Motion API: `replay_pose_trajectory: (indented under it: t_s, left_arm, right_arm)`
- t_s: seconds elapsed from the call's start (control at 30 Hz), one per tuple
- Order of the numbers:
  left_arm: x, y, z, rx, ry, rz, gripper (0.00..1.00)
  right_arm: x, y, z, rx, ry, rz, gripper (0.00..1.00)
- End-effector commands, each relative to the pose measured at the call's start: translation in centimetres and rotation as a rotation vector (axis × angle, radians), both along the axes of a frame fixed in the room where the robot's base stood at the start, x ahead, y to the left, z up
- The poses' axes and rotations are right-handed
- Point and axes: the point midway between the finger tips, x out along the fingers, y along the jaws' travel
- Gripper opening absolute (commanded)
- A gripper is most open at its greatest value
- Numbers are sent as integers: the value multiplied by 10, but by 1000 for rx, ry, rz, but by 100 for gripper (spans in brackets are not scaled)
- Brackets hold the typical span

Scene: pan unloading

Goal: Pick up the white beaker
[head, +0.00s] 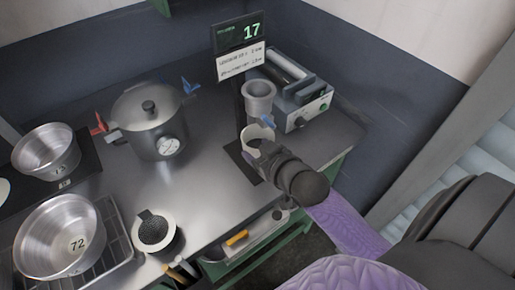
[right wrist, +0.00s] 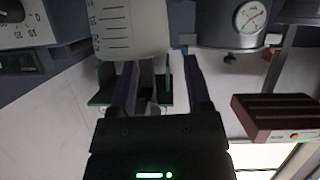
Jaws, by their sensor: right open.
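The white beaker (head: 256,130) stands near the middle of the metal bench in the head view, partly hidden by my right gripper. In the right wrist view the beaker (right wrist: 125,28) shows at the top, with dark graduation marks on its side. My right gripper (head: 264,148) is beside the beaker on the near side. In the right wrist view its two fingers (right wrist: 160,68) are apart with nothing between them, and the beaker lies just past the fingertips. I cannot tell if they touch. My left gripper is not in view.
A grey cup (head: 258,90) and a boxy instrument (head: 308,112) stand behind the beaker, beside a display sign (head: 239,33). A lidded pot with a gauge (head: 147,112) stands to the left. Metal pans (head: 77,244) and a dark-filled cup (head: 155,233) are at the left front.

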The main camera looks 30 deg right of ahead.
Motion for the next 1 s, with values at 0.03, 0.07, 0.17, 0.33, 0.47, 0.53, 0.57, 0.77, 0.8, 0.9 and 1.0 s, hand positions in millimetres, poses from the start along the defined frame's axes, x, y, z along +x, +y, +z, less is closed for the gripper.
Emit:
replay_pose_trajectory:
  t_s: [0.03,0.07,0.17,0.33,0.47,0.53,0.57,0.77,0.8,0.9,1.0]
  left_arm:
    - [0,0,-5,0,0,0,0]
    - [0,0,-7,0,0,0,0]
    - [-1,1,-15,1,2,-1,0]
    - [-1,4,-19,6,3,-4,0]
    - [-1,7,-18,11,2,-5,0]
    - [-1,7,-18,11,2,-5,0]
    - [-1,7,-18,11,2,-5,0]
    - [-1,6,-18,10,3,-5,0]
    - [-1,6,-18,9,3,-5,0]
    - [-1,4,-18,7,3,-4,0]
    - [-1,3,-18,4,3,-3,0]
  right_arm:
    - [9,0,-5,0,-1,-1,63]
    - [15,0,-8,0,-1,-1,63]
    - [35,1,-17,-1,0,-1,63]
    - [53,2,-23,0,2,0,63]
    - [53,2,-22,0,3,0,63]
    - [52,2,-22,0,3,0,59]
    - [52,2,-22,0,3,0,53]
    - [52,2,-22,0,3,0,10]
    - [52,2,-22,0,3,0,2]
    - [52,2,-22,0,3,0,0]
    - [52,2,-22,0,3,0,0]
